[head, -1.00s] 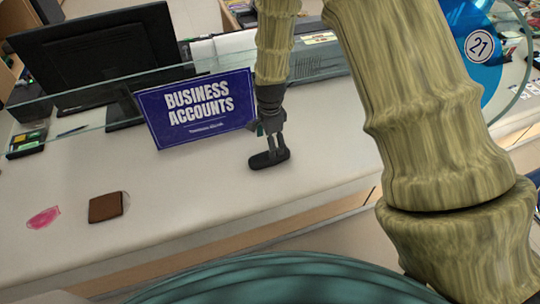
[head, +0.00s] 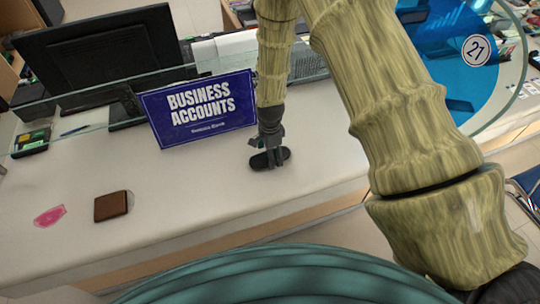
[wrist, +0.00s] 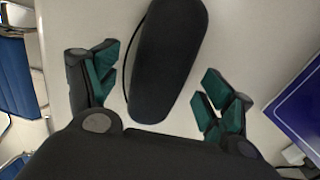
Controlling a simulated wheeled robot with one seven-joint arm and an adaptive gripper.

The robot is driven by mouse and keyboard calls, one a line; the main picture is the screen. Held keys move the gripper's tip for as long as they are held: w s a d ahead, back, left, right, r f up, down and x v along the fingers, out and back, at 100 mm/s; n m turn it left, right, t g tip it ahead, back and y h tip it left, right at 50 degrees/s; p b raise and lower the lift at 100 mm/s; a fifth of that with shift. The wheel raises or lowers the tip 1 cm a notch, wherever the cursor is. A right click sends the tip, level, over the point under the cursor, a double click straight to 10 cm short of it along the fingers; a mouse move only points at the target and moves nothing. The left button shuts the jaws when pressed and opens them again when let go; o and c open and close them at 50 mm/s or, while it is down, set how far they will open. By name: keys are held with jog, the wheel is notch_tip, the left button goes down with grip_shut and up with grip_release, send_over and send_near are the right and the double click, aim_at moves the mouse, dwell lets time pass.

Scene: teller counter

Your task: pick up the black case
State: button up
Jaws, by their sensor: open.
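The black case (head: 262,160) is a long rounded case lying on the white counter, in front of the blue sign's right end. In the wrist view the case (wrist: 168,60) runs from the top edge down between the fingers. My gripper (head: 270,150) is just above it, pointing down. In the wrist view my gripper (wrist: 156,98) is open, with one green-padded finger on each side of the case. A gap of bare counter shows between the case and each finger. Whether the fingertips touch the counter cannot be told.
The blue "Business Accounts" sign (head: 200,108) stands close behind and left of my gripper. A glass partition (head: 80,124) runs behind it. A brown wallet (head: 110,206) and a pink item (head: 50,215) lie on the left. The counter's front edge is near.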

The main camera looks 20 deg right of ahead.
jog(key=shift+f, duration=0.45)
jog(key=c, duration=1.1)
jog(key=shift+c, duration=0.2)
